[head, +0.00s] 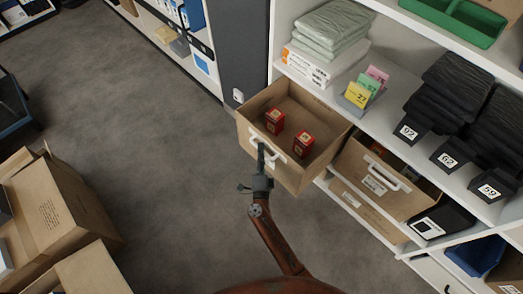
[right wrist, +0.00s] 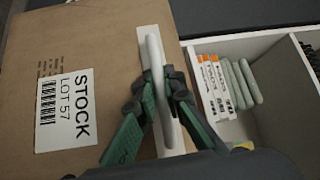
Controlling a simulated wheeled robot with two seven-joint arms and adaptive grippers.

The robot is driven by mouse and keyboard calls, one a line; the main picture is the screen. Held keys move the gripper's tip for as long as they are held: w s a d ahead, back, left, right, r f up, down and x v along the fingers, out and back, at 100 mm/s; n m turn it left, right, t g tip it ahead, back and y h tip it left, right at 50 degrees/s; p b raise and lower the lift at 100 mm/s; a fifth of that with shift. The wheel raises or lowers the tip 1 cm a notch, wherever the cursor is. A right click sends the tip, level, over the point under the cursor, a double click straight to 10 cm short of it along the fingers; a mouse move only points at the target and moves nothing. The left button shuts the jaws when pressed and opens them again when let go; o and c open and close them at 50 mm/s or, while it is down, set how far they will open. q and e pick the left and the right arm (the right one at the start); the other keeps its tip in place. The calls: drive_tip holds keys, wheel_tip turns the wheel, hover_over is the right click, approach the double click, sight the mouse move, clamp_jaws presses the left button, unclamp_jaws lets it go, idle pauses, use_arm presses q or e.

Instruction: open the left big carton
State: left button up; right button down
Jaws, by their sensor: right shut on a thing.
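The left big carton (head: 290,174) is a brown cardboard drawer on the lower level of the white shelf. It stands pulled well out of its bay, with its open top showing two small red boxes inside (head: 274,120) (head: 303,144). My right gripper (head: 261,160) is at its front, shut on the white handle (right wrist: 158,90). In the right wrist view the green-padded fingers (right wrist: 157,106) are on both sides of the handle. A white stock label (right wrist: 63,110) is on the carton front. My left gripper is not in view.
A second brown carton (head: 371,190) with a white handle sits to the right. Above are wrapped packs (head: 333,30), coloured cards (head: 360,94) and black bundles (head: 452,85). Open cartons (head: 55,210) stand on the floor at left. The grey floor between is clear.

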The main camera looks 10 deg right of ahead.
drive_tip(key=c, duration=2)
unclamp_jaws()
drive_tip(key=shift+f, duration=0.1)
